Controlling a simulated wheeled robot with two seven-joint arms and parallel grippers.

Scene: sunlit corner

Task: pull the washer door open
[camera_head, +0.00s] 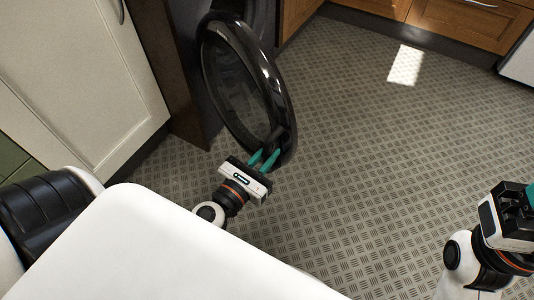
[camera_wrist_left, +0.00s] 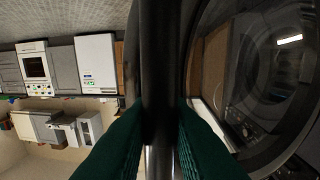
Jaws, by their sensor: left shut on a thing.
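The washer door (camera_head: 262,80) is a round black ring with a dark glass middle, and it stands swung out from the dark washer body (camera_head: 192,60). My left gripper (camera_head: 265,158) is at the near lower edge of the door, its green fingers shut on the door's rim. In the left wrist view the dark rim (camera_wrist_left: 160,70) runs upright between the two green fingers, with the door's glass (camera_wrist_left: 275,70) to its right. My right gripper (camera_head: 528,195) is at the right edge of the head view, partly cut off, away from the door; its fingertips do not show clearly.
A cream cabinet door (camera_head: 90,70) stands left of the washer, and wooden cabinets (camera_head: 465,20) line the back. The patterned floor (camera_head: 370,150) is clear to the right of the door. My white body covers the lower left.

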